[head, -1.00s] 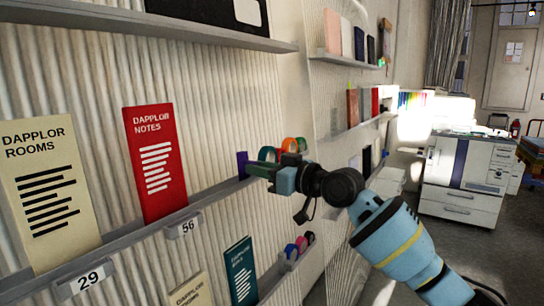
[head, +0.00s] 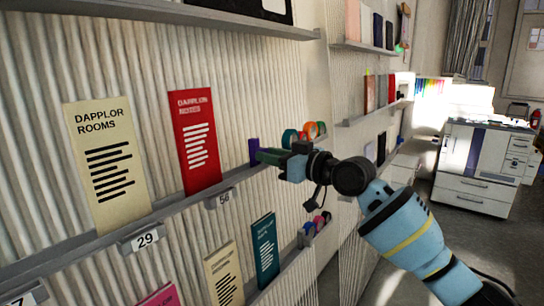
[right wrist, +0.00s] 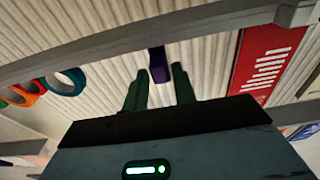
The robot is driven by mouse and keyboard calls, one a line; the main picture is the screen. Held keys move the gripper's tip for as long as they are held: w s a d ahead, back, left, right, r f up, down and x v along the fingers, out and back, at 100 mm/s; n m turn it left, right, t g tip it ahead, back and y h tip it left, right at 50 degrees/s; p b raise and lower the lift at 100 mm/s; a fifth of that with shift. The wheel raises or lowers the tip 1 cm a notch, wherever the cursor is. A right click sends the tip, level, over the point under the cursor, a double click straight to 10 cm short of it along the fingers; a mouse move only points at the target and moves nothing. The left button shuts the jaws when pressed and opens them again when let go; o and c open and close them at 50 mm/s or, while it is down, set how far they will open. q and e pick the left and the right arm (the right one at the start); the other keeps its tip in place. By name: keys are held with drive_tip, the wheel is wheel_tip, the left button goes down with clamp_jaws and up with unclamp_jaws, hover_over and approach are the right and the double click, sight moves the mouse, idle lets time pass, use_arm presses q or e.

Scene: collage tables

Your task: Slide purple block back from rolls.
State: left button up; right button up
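The purple block (head: 254,150) stands upright on the wall shelf, left of the coloured tape rolls (head: 305,133). In the right wrist view the purple block (right wrist: 158,65) shows beyond and between my fingertips. My right gripper (head: 270,156) is at the shelf, its fingers pointing toward the block. In the right wrist view my right gripper (right wrist: 159,85) has its two green fingers apart, with nothing seen held between them. Whether a finger touches the block cannot be told. The rolls (right wrist: 45,88) are at the left in the right wrist view. My left gripper is not in view.
A red booklet (head: 195,140) and a cream booklet (head: 107,165) stand on the same shelf (head: 190,205) to the left. A lower ledge holds a teal booklet (head: 265,250) and small coloured items (head: 315,225). A white printer (head: 480,165) stands at the back right.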

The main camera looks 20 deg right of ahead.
drive_tip(key=shift+o, duration=1.3)
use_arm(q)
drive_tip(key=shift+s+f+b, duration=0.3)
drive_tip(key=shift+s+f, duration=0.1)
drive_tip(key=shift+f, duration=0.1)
use_arm(e)
drive_tip(key=v, duration=0.7)
drive_tip(key=shift+s+d, duration=0.2)
drive_tip(key=shift+s, duration=0.15)
